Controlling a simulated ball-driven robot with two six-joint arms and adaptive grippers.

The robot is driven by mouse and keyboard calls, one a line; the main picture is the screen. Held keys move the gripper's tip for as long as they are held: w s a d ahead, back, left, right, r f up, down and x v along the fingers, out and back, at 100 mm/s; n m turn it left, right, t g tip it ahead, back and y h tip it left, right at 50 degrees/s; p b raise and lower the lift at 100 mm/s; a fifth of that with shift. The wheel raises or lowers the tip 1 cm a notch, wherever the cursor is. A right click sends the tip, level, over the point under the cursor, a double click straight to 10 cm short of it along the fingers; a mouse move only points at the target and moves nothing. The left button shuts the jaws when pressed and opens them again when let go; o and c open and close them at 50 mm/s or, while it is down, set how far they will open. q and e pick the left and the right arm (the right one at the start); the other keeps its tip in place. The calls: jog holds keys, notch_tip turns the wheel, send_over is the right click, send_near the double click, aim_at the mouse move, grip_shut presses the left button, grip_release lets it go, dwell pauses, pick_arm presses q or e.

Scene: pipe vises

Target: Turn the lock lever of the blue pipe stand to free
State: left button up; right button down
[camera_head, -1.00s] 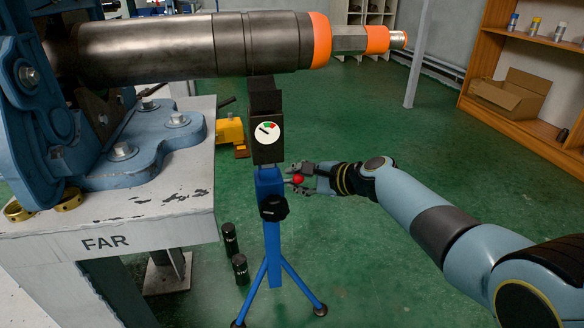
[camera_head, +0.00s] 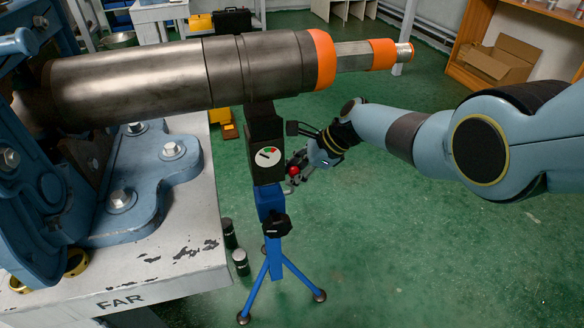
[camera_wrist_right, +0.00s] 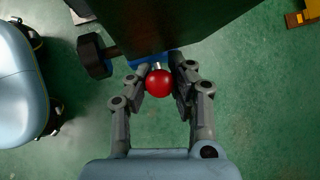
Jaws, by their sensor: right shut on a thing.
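The blue pipe stand (camera_head: 270,205) stands on its tripod legs beside the table, its black head under the pipe. A round dial (camera_head: 265,158) with green and red marks is on the head. The lock lever's red ball knob (camera_head: 294,171) sticks out on the right side of the head. My right gripper (camera_head: 298,172) is at the knob. In the right wrist view the red knob (camera_wrist_right: 159,83) sits between the two fingers of my right gripper (camera_wrist_right: 160,80), shut on it. The lever's rod is mostly hidden. My left gripper is not in view.
A large grey pipe (camera_head: 170,75) with orange bands runs above the stand from the blue vise (camera_head: 150,170). The table marked FAR (camera_head: 190,265) is left of the stand. Black cylinders (camera_head: 240,262) stand on the floor. A black hand knob (camera_head: 276,224) is on the stand's post. Floor at right is clear.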

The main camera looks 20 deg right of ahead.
jog(key=shift+w+g+b, duration=0.4)
jog(key=shift+w, duration=0.1)
jog(key=shift+w+r+m+g+b, duration=0.1)
jog(key=shift+w+m+g+b, duration=0.2)
jog(key=shift+g+b, duration=0.15)
jog(key=shift+r, duration=0.1)
jog(key=c, duration=1.1)
grip_release()
jog(key=shift+s+d+r, duration=0.1)
jog(key=shift+d+r, duration=0.35)
jog(key=s+d+r, duration=0.1)
jog(key=s+d, duration=0.2)
jog(key=d, duration=0.9)
jog(key=shift+d+r, duration=0.2)
jog(key=shift+d, duration=0.05)
